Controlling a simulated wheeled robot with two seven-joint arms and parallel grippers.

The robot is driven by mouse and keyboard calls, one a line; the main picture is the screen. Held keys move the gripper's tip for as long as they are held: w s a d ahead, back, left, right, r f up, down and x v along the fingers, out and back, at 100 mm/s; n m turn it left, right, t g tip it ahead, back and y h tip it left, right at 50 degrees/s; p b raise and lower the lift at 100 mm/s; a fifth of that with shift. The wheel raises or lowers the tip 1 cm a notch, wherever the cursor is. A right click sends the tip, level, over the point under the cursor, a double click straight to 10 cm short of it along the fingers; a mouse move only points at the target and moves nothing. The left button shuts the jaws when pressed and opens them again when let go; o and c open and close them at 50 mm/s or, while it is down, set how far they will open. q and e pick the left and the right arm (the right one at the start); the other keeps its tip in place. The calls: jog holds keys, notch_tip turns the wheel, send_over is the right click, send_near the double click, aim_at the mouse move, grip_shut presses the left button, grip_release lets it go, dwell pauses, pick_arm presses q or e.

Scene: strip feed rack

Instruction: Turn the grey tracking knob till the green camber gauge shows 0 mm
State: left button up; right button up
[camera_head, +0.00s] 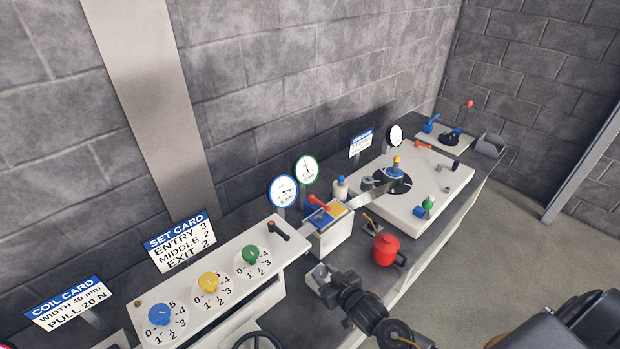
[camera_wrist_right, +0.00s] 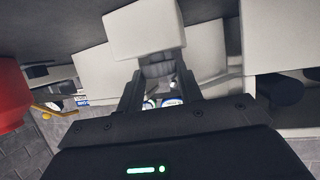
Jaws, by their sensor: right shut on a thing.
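The green-rimmed gauge (camera_head: 305,169) stands behind the strip rack, next to a blue-rimmed gauge (camera_head: 283,191). Its needle is too small to read surely. My right gripper (camera_head: 322,279) is low at the front of the rack, below the gauges. In the right wrist view its two dark fingers are shut on a grey, rounded knob (camera_wrist_right: 158,70), which sits against a pale block (camera_wrist_right: 144,30). The knob is mostly hidden by the gripper in the head view. My left gripper is not in view.
A red can (camera_head: 385,250) stands on the bench close to the right of my right gripper. A white panel with blue (camera_head: 159,315), yellow (camera_head: 208,282) and green (camera_head: 250,255) dials lies to the left. A white plate (camera_head: 444,184) with a black reel lies farther back.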

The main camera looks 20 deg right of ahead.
dwell(0.7)
jog(key=o, duration=0.5)
jog(key=shift+o, duration=0.2)
notch_tip(320, 180, up, 4)
jog(key=p, duration=0.3)
jog(key=shift+f, duration=0.2)
jog(key=shift+r+p, duration=0.55)
jog(key=shift+r, duration=0.65)
jog(key=o, duration=0.3)
jog(key=shift+o, duration=0.2)
jog(key=shift+s, duration=0.1)
